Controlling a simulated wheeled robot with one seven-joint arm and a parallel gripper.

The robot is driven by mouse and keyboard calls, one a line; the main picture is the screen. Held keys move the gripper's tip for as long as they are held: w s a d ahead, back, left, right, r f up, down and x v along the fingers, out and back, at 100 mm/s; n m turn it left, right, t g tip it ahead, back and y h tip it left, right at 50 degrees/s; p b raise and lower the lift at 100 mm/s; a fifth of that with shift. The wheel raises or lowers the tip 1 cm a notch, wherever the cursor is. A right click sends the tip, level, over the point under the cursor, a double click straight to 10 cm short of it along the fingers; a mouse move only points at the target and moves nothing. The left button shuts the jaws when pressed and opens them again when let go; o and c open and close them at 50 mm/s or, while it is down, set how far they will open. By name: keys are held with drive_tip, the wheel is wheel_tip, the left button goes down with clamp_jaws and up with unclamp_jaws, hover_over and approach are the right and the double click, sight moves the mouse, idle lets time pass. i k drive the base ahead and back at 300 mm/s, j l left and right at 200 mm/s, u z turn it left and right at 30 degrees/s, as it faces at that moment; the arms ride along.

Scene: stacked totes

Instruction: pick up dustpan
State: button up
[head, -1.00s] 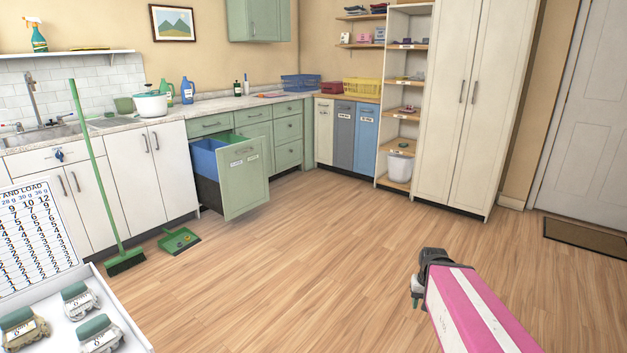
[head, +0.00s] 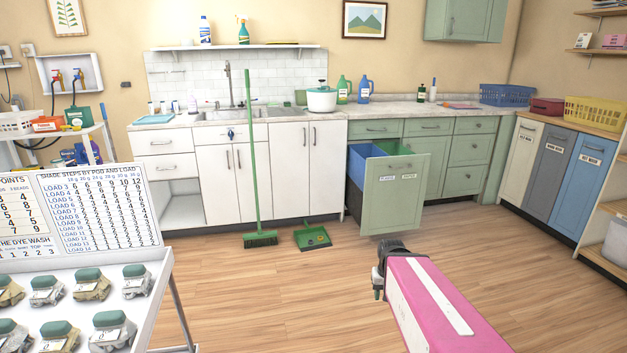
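The green dustpan (head: 311,237) lies on the wooden floor in front of the white lower cabinets, just right of the upright green broom (head: 251,190). A few small bits, some dark and some yellow, lie in it. My gripper (head: 377,285) is at the end of my pink arm at the lower middle. It is well on the near side of the dustpan, to its right, and apart from it. The fingers are small, dark and partly hidden by the wrist, so I cannot see whether they are open.
A pulled-out bin drawer (head: 392,195) juts into the room right of the dustpan. A white cart (head: 160,290) with a chart and several labelled pods stands at the near left. The floor (head: 290,290) between the cart and my arm is clear.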

sight(302, 236)
drive_tip(key=i+j, duration=0.1)
drive_tip(key=i, duration=0.7)
drive_tip(key=i+j, duration=0.1)
drive_tip(key=i, duration=0.7)
drive_tip(key=i+z, duration=0.2)
drive_tip(key=i, duration=0.35)
drive_tip(key=i+j+z, duration=0.1)
drive_tip(key=i+z, duration=0.15)
drive_tip(key=i, duration=0.75)
